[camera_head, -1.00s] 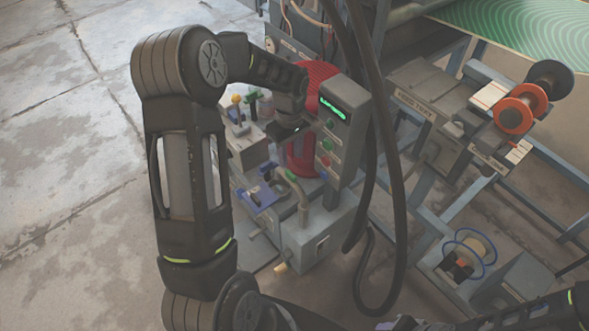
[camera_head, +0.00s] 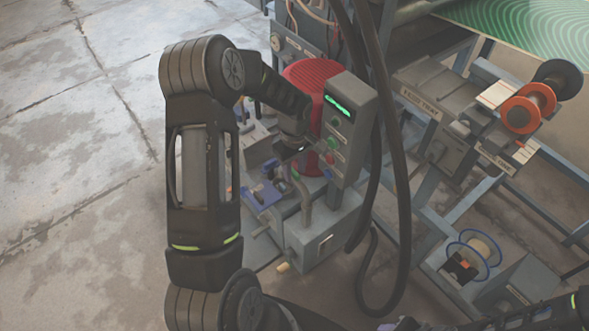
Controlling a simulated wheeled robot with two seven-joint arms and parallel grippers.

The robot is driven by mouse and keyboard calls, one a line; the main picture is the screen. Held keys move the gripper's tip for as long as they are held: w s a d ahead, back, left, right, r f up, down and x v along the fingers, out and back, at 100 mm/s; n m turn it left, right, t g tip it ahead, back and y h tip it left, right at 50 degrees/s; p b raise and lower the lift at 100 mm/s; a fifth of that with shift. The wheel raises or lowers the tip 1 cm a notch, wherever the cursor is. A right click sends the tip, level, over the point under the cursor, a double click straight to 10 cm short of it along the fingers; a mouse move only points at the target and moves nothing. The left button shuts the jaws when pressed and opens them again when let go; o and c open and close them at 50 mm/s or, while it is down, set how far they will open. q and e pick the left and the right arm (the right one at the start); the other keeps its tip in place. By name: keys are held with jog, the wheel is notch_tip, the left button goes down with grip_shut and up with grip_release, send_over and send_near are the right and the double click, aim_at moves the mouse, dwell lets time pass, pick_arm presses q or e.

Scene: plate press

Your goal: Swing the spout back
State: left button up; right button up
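The spout (camera_head: 304,190) is a bent grey pipe that rises from the grey box (camera_head: 322,238) below the control panel. Its upper end lies under my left gripper and is partly hidden. My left gripper (camera_head: 289,158) is in front of the red drum, at or just above the spout's upper end. I cannot tell whether it touches the spout, and its fingers are too small and dark to read. My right arm shows at the lower right edge. A dark part at the bottom edge may be my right gripper (camera_head: 400,324), mostly cut off.
The control panel (camera_head: 350,125) with a green display stands close right of my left gripper. Thick black hoses (camera_head: 396,150) hang beside it. A blue clamp-like part (camera_head: 264,194) sits left of the spout. Open concrete floor (camera_head: 80,200) lies at left.

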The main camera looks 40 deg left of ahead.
pick_arm(q)
grip_shut()
dwell(0.3)
dwell(1.1)
